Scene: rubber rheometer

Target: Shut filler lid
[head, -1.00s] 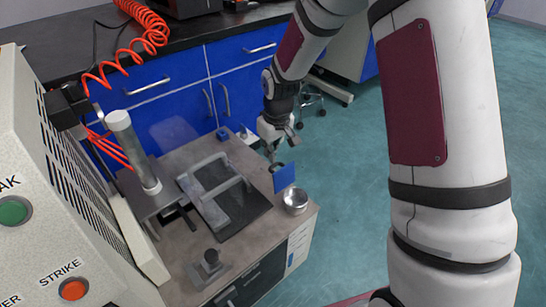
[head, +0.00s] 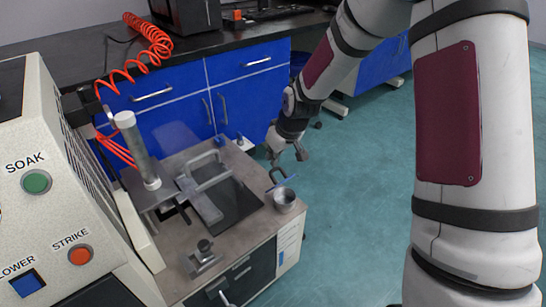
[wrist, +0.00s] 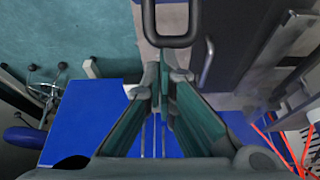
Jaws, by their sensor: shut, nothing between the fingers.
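A thin blue plate (head: 282,183) shows nearly edge-on at the bench's right edge in the head view. A small dark loop stands above it. It is likely the filler lid. A round metal cup (head: 285,200) is directly below it; I cannot tell whether the two touch. My gripper (head: 287,157) is just above the plate and loop, shut and empty. In the wrist view my gripper's fingers (wrist: 163,85) are close together, with a dark loop handle (wrist: 172,38) just beyond them. I cannot tell whether this is the same loop.
A grey handled frame (head: 205,190) and a dark mat (head: 235,210) lie on the bench left of the cup. The cream control machine (head: 60,185) stands at the left. Blue cabinets (head: 250,90) are behind. Open floor (head: 370,190) lies to the right.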

